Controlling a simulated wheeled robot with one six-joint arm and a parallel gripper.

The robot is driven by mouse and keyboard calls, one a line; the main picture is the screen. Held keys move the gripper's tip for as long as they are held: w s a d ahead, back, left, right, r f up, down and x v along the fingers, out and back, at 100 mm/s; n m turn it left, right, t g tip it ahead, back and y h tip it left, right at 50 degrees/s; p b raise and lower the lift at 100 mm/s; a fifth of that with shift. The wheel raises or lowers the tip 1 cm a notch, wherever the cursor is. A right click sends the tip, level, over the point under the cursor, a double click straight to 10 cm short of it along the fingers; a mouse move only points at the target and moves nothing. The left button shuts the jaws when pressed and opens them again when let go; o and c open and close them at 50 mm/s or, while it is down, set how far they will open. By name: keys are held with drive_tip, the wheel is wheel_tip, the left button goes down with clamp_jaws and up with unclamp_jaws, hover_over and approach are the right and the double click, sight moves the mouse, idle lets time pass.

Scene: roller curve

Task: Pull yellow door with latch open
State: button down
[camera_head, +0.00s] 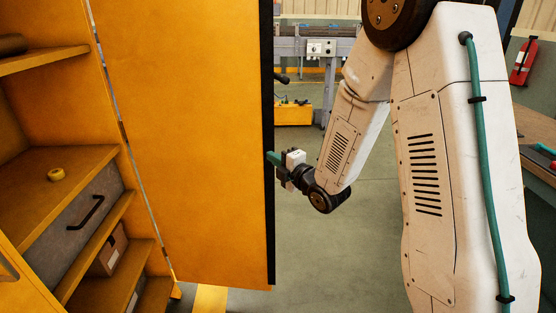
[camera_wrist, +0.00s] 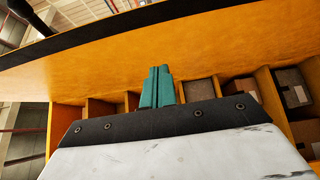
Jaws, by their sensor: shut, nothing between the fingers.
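The yellow door (camera_head: 185,140) stands swung open on its hinge side at the left, with the cabinet interior exposed. A black strip runs along its free edge. My gripper (camera_head: 273,158) is at that free edge, its green fingertips partly hidden by the door. In the wrist view my gripper (camera_wrist: 157,72) has its two green fingers together, with nothing between them. The yellow door (camera_wrist: 190,45) spans the top of that view, with the fingertips in front of it; I cannot tell whether they touch it.
The cabinet holds yellow shelves, a grey drawer (camera_head: 75,215) with a black handle, a small yellow ring (camera_head: 57,175) and a cardboard box (camera_head: 108,252). A workbench (camera_head: 538,165) is at right, with a fire extinguisher (camera_head: 522,62) behind. Floor right of the door is clear.

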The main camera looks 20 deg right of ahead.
sight(257, 140)
drive_tip(key=w, duration=0.8)
drive_tip(key=shift+w+a, duration=0.25)
drive_tip(key=shift+w, duration=0.05)
drive_tip(key=shift+w+d, duration=0.15)
drive_tip(key=shift+w, duration=0.2)
